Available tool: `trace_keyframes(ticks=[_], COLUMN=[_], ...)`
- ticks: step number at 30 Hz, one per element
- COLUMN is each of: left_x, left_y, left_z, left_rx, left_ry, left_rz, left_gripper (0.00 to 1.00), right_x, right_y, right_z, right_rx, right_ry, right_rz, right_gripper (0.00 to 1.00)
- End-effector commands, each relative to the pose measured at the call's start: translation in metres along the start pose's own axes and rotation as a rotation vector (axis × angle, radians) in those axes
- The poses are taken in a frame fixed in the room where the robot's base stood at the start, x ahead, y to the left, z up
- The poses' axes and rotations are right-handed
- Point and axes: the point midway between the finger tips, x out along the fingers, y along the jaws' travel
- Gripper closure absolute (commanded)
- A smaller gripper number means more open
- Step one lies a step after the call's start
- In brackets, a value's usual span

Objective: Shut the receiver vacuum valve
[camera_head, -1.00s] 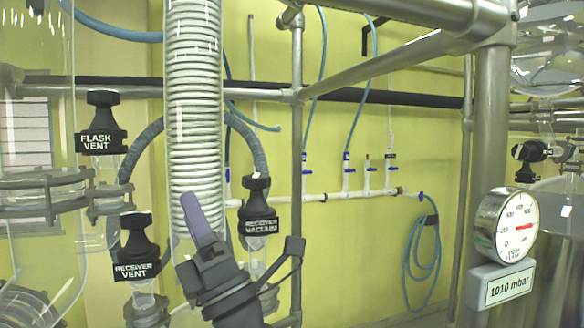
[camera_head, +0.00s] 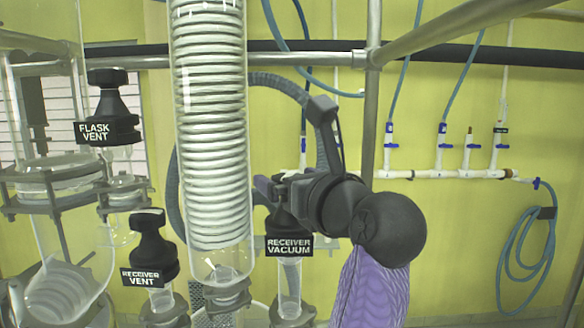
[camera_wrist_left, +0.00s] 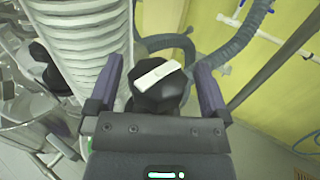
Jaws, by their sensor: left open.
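The receiver vacuum valve (camera_head: 289,245) has a black body with a white-lettered label, on a clear glass neck right of the coiled condenser. My left gripper (camera_head: 284,190) is at its top and hides most of its knob. In the left wrist view the black knob (camera_wrist_left: 160,92), with a white bar lying slanted across its top, sits between the two purple-grey fingers (camera_wrist_left: 158,70). The fingers are open, with a visible gap on either side of the knob. My right gripper is out of view.
The coiled condenser (camera_head: 210,130) stands close left of the gripper. The receiver vent (camera_head: 150,255) and flask vent (camera_head: 110,115) valves are further left. A metal post (camera_head: 373,110) rises behind my wrist. A white pipe with taps (camera_head: 440,173) runs along the yellow wall.

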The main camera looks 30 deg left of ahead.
Motion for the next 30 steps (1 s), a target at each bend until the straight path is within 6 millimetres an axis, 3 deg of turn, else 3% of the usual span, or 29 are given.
trace_keyframes(ticks=[8, 20, 30], left_x=[0.0033, 0.003, 0.003], left_y=[-0.0002, -0.0001, 0.0005], left_z=[-0.0009, -0.0006, -0.0011], left_rx=[0.0, 0.001, -0.002], left_ry=[0.0, -0.001, -0.001], left_rz=[-0.001, 0.0, -0.059], left_gripper=[0.0, 0.85, 0.86], right_x=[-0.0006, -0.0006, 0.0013], right_y=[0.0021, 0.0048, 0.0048], right_z=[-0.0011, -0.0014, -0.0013], right_rx=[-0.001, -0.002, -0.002], right_ry=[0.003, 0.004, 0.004], right_rz=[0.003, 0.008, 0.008], right_gripper=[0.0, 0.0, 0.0])
